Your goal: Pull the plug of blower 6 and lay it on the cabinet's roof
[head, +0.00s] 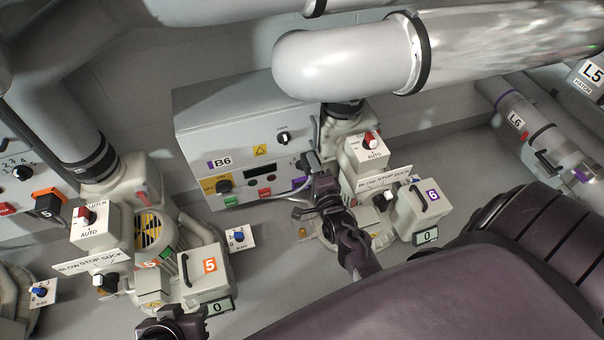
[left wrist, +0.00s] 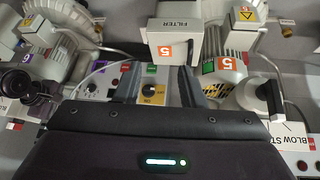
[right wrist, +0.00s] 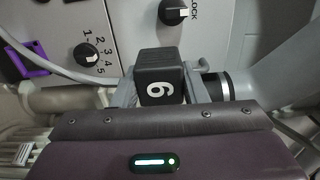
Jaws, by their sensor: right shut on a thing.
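The plug of blower 6 is a black block with a white 6 (right wrist: 160,88), seen upside down in the right wrist view. My right gripper (right wrist: 160,92) is shut on it, one finger on each side. In the head view this gripper (head: 316,172) is in front of the right end of the grey B6 cabinet (head: 196,150). A purple-framed socket (right wrist: 28,60) shows to the left of the plug, apart from it. The cabinet's flat roof (head: 235,98) is bare. My left gripper (head: 172,328) is low in the head view; its fingers (left wrist: 158,86) are apart and empty.
Blower 6 (head: 422,205) stands right of the cabinet, with a large pipe (head: 345,65) above. Blower 5 (head: 200,275) stands at lower left, near my left gripper. A grey cable (right wrist: 50,60) runs across the panel towards the plug. The roof has free room.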

